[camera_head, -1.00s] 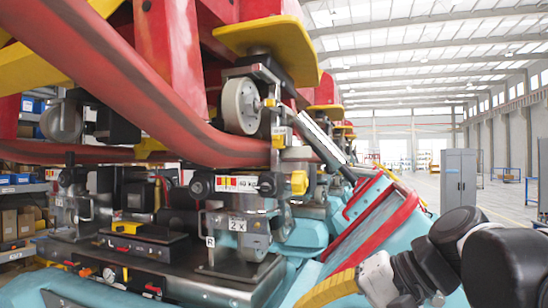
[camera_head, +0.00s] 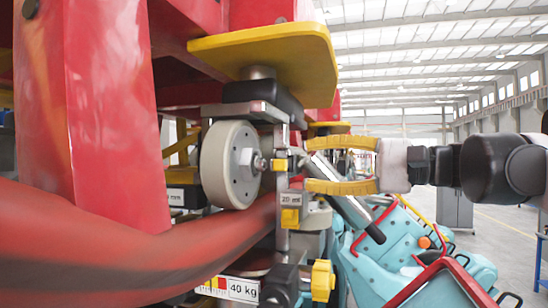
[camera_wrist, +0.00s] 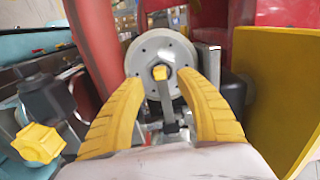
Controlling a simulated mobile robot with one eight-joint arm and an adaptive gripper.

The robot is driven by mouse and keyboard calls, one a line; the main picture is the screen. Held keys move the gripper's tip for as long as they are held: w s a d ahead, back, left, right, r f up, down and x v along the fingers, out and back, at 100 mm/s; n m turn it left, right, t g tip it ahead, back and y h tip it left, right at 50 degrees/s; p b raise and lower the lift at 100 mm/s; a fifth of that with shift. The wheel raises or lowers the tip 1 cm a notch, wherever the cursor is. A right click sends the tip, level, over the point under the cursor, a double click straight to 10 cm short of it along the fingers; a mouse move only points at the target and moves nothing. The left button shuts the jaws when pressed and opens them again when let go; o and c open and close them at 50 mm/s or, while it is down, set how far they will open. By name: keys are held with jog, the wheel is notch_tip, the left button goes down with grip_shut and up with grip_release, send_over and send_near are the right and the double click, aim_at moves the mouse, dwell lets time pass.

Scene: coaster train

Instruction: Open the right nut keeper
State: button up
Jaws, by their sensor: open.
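A grey wheel (camera_head: 230,165) with a hex nut at its hub hangs under a yellow plate in the head view. A small yellow block (camera_head: 280,164) sits beside the hub on a metal bracket. In the wrist view a yellow-tipped part (camera_wrist: 160,73) lies in front of the wheel's (camera_wrist: 150,50) centre. Which part is the right nut keeper is not certain. My gripper (camera_head: 309,163) is open, with curved yellow fingers pointing at the bracket from the right. In the wrist view its fingertips (camera_wrist: 161,80) stand either side of the yellow-tipped part, with nothing visibly gripped.
A thick red rail (camera_head: 140,250) runs below the wheel. The yellow plate (camera_head: 265,45) overhangs it. Teal car bodies (camera_head: 390,255) with red bars lie at the lower right.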

aim_at(287, 165)
jog(key=x, duration=0.2)
jog(key=p+x, duration=0.1)
jog(key=x, duration=0.2)
jog(key=shift+w+d, duration=0.15)
jog(key=shift+w, duration=0.05)
jog(key=shift+a, duration=0.45)
jog(key=shift+w, duration=0.2)
jog(key=shift+f, duration=0.1)
grip_shut()
